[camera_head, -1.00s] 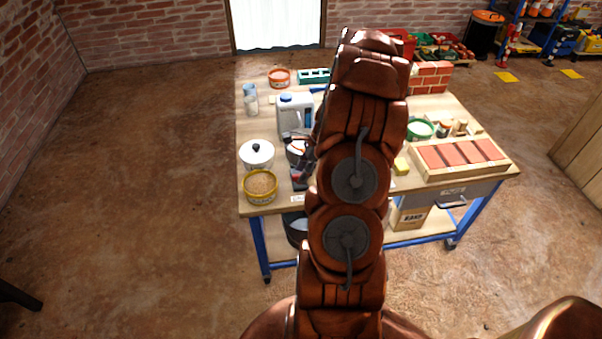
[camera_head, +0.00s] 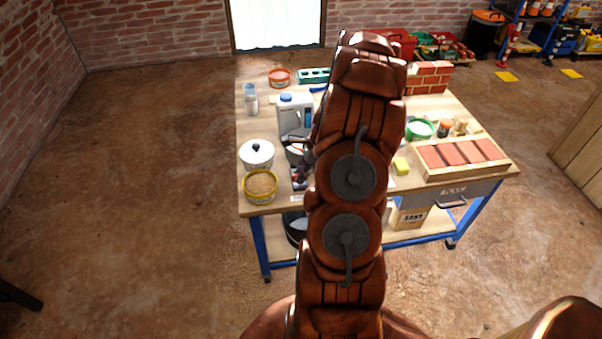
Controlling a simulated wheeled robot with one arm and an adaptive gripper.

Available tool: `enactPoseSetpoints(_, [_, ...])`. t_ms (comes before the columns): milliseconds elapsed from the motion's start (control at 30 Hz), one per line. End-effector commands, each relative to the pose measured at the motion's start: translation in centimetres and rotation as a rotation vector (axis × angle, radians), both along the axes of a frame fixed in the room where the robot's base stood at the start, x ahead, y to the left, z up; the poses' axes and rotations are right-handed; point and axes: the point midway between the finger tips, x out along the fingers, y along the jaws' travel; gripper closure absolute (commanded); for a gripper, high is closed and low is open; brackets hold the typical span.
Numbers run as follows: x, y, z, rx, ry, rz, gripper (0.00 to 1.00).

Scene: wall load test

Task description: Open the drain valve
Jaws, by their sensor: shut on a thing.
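My arm rises through the middle of the head view and covers much of the workbench (camera_head: 420,215). I cannot make out my gripper's fingers or what lies between them. Small dark and reddish parts show just left of my arm, over the bench; I cannot tell whether they belong to my wrist. I cannot pick out a drain valve. A grey jug with a blue cap (camera_head: 293,113) stands upright on the bench, left of my arm.
A white lidded pot (camera_head: 257,155) and a yellow-rimmed tub of sand-coloured material (camera_head: 261,187) stand at the bench's left edge. A wooden frame of red bricks (camera_head: 425,173), a yellow block (camera_head: 401,166) and a green tub (camera_head: 419,129) are on the right.

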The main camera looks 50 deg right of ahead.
Motion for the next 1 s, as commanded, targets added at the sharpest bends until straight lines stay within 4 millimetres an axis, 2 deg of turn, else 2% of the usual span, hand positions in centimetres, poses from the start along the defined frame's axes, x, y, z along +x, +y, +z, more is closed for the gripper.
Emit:
enactPoseSetpoints(267, [0.13, -0.04, 0.06, 0.000, -0.002, 0.038, 1.00])
enactPoseSetpoints(467, [0.29, -0.09, 0.10, -0.003, -0.003, 0.146, 1.00])
enactPoseSetpoints(1000, [0.61, -0.12, -0.05, -0.003, -0.004, 0.641, 1.00])
